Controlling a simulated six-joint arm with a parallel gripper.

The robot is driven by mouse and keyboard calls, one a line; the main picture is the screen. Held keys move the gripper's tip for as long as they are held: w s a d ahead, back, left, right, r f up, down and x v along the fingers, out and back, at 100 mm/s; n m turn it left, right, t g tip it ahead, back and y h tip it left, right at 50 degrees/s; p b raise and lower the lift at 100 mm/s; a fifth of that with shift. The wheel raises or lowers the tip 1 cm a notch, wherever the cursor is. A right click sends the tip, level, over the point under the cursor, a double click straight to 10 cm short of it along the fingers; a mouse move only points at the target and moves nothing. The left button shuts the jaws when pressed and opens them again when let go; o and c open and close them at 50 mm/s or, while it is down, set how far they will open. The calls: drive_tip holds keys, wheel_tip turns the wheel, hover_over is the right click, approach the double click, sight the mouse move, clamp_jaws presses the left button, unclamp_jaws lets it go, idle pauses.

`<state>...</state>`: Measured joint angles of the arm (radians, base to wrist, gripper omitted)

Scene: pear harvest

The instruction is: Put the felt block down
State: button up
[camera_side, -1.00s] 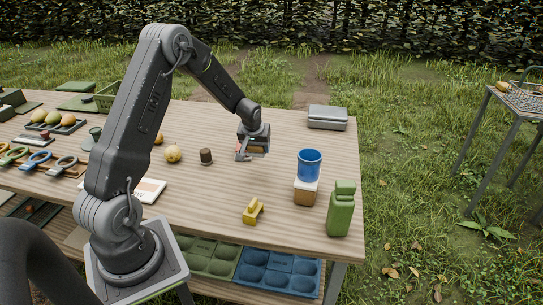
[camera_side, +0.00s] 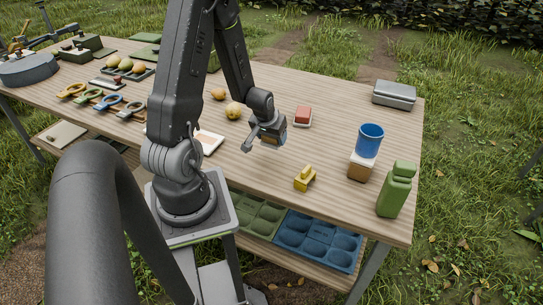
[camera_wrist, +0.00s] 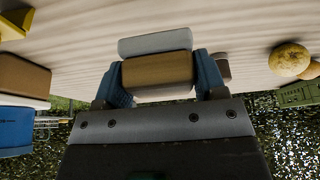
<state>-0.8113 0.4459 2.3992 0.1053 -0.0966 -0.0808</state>
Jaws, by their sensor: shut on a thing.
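My gripper (camera_side: 267,139) is shut on the felt block (camera_wrist: 157,70), a tan block with a pale grey layer, held between the blue fingers in the wrist view. The picture there is upside down, so the grey layer faces the table. In the side view only a little brown of the block shows between the fingers. The gripper is low over the middle of the table (camera_side: 240,168); whether the block touches the wood I cannot tell.
A red block on a pale base (camera_side: 303,116) lies behind and right of the gripper. A yellow object (camera_side: 305,178) is in front. A brown-and-white block (camera_side: 360,170) bearing a blue cup (camera_side: 370,139) and a green bottle (camera_side: 396,190) stand right. A yellow pear (camera_side: 233,110) lies left.

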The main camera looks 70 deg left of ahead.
sight(270, 147)
drive_tip(key=shift+s+d+f, duration=0.2)
drive_tip(key=shift+s+f, duration=0.05)
drive_tip(key=shift+f, duration=2.3)
drive_tip(key=shift+f, duration=0.1)
drive_tip(key=o, duration=0.9)
